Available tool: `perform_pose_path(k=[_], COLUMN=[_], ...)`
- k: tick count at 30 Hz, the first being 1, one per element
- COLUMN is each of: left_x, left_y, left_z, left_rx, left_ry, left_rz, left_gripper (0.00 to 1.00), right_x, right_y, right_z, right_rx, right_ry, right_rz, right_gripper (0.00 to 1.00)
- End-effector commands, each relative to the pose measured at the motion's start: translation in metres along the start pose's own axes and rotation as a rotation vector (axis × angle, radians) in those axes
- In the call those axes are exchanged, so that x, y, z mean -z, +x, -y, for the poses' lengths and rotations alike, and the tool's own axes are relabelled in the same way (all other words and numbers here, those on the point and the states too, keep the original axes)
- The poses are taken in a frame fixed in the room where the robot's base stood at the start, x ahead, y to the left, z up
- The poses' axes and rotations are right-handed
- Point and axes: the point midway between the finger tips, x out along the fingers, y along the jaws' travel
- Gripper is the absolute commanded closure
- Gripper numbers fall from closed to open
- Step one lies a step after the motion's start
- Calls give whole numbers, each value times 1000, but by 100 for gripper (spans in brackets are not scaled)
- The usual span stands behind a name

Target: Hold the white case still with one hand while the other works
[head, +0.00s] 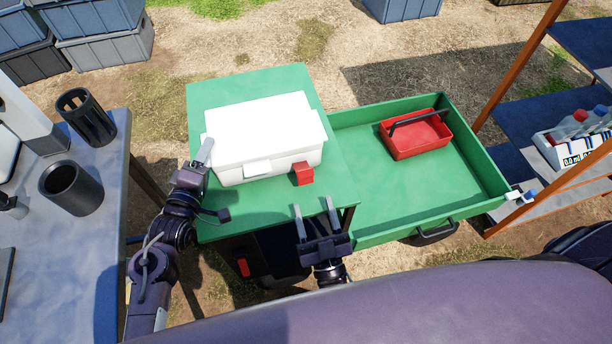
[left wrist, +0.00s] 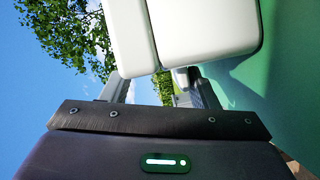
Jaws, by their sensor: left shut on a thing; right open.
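The white case (head: 262,128) sits closed on the green work surface (head: 220,92), with a pale latch (head: 257,168) on its front. My left gripper (head: 205,152) is at the case's left side, shut on its edge. In the left wrist view the case (left wrist: 190,30) reaches between the two fingers (left wrist: 160,88). A small red block (head: 303,173) is at the case's front right; I cannot tell whether it is attached to it. My right gripper (head: 315,208) is open and empty over the front edge of the green surface, apart from the case.
A green drawer (head: 440,180) stands out at the right and holds a red tray (head: 418,140) with a dark handle. A table (head: 90,215) with dark cylinders is at the left.

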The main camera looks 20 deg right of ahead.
Motion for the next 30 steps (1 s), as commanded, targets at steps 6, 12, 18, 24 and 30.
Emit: perform_pose_path(k=[6, 12, 18, 24, 30], left_x=[-5, -5, -5, -5, -5], left_y=[-3, -3, -3, -3, -3], left_z=[14, 14, 14, 14, 14], left_rx=[32, 32, 32, 32, 32], left_ry=[1, 1, 1, 1, 1], left_rz=[11, 11, 11, 11, 11], left_gripper=[88, 88, 88, 88, 88], right_x=[0, -1, -1, -1, -1], right_y=[45, 70, 78, 78, 78], right_z=[0, 0, 0, 0, 0], right_rx=[0, 1, 0, 0, 0], right_ry=[-1, -1, -1, -1, -1], right_rz=[-4, 0, 1, 2, 2], right_gripper=[45, 45, 45, 45, 70])
